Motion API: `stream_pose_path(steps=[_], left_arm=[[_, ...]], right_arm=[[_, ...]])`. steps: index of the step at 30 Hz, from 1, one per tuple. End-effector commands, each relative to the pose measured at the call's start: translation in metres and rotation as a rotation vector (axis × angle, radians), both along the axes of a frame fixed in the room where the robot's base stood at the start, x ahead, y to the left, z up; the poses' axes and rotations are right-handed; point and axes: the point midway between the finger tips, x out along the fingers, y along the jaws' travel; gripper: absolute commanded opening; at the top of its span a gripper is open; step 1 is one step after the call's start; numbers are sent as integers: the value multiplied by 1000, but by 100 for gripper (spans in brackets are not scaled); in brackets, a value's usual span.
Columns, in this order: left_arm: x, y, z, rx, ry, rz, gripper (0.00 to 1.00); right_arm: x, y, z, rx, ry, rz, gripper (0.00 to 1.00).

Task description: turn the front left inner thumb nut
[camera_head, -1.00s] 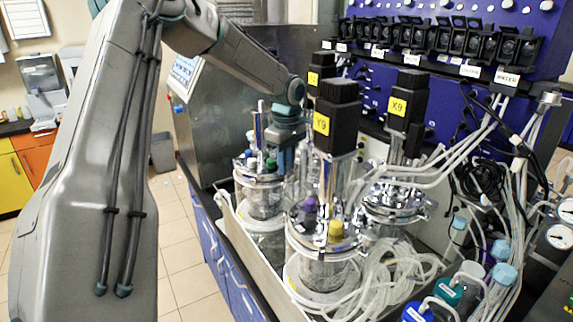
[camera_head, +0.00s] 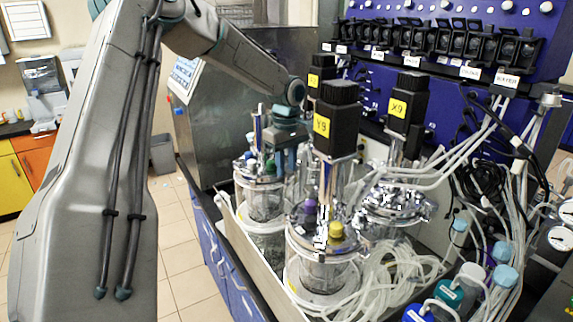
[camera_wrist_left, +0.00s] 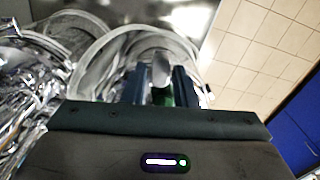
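My left gripper (camera_head: 287,160) points down among the bioreactors, beside the front vessel's black motor (camera_head: 336,118) labelled Y9. In the left wrist view my left gripper (camera_wrist_left: 164,85) has its two dark fingers apart. A pale metallic piece (camera_wrist_left: 161,66) and a green part (camera_wrist_left: 162,97) show in the gap between them; contact cannot be made out. The front vessel's metal lid (camera_head: 322,243) carries purple (camera_head: 310,207) and yellow (camera_head: 336,229) caps. The rear left vessel (camera_head: 264,205) stands behind it. I cannot single out the named thumb nut. My right gripper is out of view.
A second motor labelled X9 (camera_head: 405,105) stands to the right. Coiled clear tubing (camera_head: 385,280) and capped bottles (camera_head: 470,275) crowd the front right. A large steel cabinet (camera_head: 225,110) stands behind the gripper.

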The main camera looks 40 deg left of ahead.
Motion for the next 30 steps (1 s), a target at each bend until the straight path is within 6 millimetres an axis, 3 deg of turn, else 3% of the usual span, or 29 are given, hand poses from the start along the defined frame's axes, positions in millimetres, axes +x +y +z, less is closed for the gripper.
stream_pose_path(steps=[2,13,17,21,24,30], left_arm=[[0,0,0,0,0,0,40],[0,0,4,-1,1,1,40],[0,0,20,0,-3,2,40],[0,0,52,1,-4,2,40],[0,0,79,-1,1,1,40],[-1,0,100,-2,2,1,40]], right_arm=[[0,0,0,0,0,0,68],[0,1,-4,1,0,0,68],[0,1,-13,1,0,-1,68],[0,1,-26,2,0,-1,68],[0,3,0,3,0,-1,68],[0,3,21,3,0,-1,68]])
